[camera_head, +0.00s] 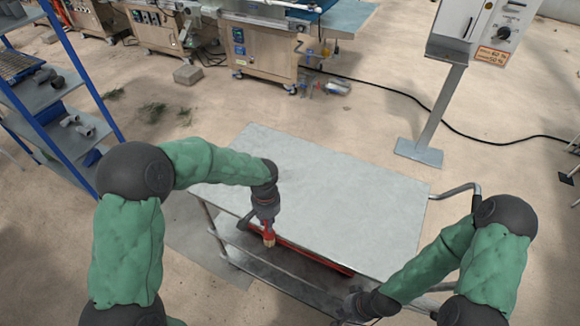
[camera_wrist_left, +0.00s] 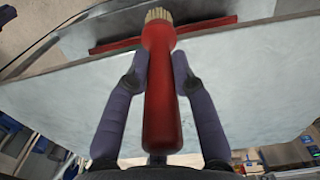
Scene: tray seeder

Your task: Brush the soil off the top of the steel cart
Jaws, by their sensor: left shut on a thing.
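The steel cart (camera_head: 330,190) stands in front of me, its flat top pale grey with faint mottling. I cannot make out distinct soil on it. My left gripper (camera_head: 267,218) is shut on a red-handled brush (camera_wrist_left: 162,95) at the cart's near edge. The brush's pale bristles (camera_head: 268,240) point down and show just outside that edge; whether they touch anything I cannot tell. In the left wrist view the fingers (camera_wrist_left: 161,75) lie on both sides of the handle. My right gripper (camera_head: 352,302) is low near the cart's near side, dark and partly hidden, its fingers unclear.
A red strip (camera_head: 315,257) runs along the cart's near side below the top. A push handle (camera_head: 456,190) sticks out at the right. A blue shelf rack (camera_head: 62,110) stands left, a control box on a post (camera_head: 432,120) behind right. The cart top is clear.

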